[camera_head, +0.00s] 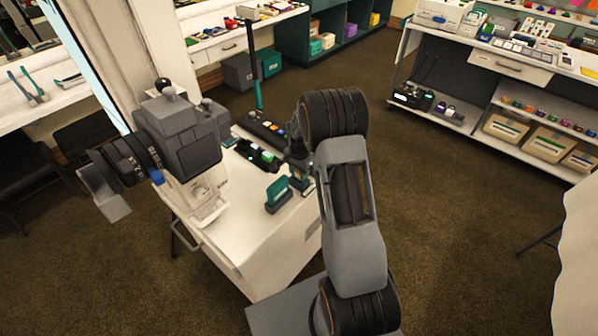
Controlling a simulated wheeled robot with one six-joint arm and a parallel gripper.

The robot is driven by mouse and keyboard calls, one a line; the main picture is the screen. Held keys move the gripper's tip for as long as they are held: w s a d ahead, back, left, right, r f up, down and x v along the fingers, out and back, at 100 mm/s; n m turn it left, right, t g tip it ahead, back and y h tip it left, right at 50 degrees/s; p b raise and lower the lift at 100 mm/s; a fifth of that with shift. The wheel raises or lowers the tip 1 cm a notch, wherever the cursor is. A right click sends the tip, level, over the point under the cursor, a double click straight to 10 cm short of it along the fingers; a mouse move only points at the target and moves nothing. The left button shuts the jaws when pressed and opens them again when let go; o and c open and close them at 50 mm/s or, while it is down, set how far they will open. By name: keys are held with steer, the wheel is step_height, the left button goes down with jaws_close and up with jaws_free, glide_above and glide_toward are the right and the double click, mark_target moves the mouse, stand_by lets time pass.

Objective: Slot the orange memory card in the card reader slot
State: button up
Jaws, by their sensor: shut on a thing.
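My gripper (299,172) hangs below the dark wrist of my arm, over the right edge of the white table (262,245). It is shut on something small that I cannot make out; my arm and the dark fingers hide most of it. I cannot clearly pick out the orange memory card. A teal block in a dark base (278,192) stands upright on the table, just left of and in front of my gripper. I cannot tell whether it is the card reader, and no slot shows clearly.
A large grey camera (180,130) stands at the table's left. A black tray with small coloured items (262,130) and a dark device with green parts (256,155) lie behind the teal block. The table's front is clear. White shelving (500,62) stands back right.

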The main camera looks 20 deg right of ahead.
steer(key=shift+f, duration=0.25)
steer(key=shift+f+b, duration=0.35)
steer(key=shift+b, duration=0.1)
steer(key=o, duration=1)
steer(key=shift+r+p, duration=2.1)
steer(key=shift+r, duration=1.45)
steer(key=shift+r, duration=0.1)
